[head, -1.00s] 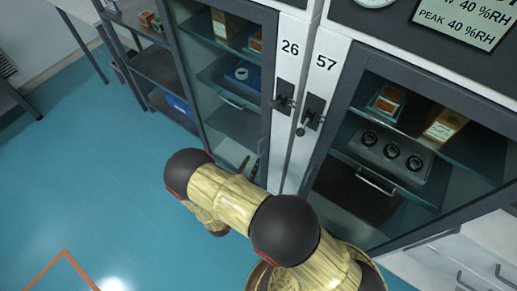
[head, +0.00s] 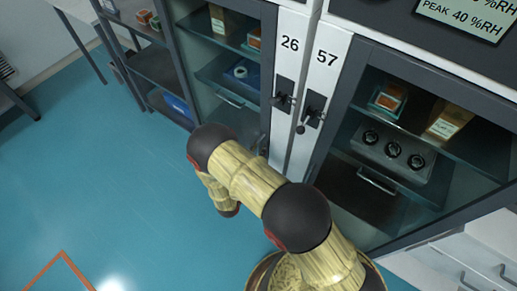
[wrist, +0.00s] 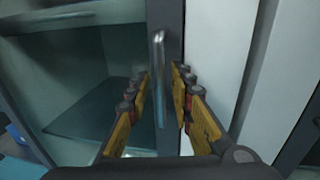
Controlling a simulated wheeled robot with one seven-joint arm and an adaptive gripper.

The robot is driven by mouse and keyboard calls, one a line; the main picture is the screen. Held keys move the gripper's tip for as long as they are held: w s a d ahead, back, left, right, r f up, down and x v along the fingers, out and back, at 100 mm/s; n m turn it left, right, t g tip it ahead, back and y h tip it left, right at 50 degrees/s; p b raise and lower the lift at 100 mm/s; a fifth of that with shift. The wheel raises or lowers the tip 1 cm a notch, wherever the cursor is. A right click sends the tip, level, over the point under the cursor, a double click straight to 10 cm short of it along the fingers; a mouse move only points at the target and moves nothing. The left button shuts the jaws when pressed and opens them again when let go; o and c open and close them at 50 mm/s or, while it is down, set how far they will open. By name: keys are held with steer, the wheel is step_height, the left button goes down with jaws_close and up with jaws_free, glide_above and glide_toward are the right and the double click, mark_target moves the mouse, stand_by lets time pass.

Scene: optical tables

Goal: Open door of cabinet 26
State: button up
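Cabinet 26 is marked by its label (head: 290,43) on a white post. Its glass door (head: 225,110) has a dark frame and looks closed. A black latch with a knob (head: 284,95) sits on the post beside the door. In the wrist view, a silver vertical bar handle (wrist: 158,70) stands on the dark door frame (wrist: 171,28). My gripper (wrist: 162,84) is open, with one yellow-and-black finger on each side of the handle's line. I cannot tell whether the fingers touch it. In the head view my arm hides most of the gripper.
Cabinet 57 (head: 327,57), with its own black latch (head: 311,110) and glass door, stands immediately right. A dark shelf rack (head: 150,70) is to the left. The blue floor (head: 100,170) in front is clear.

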steer(key=shift+c, duration=1.1)
jaws_close()
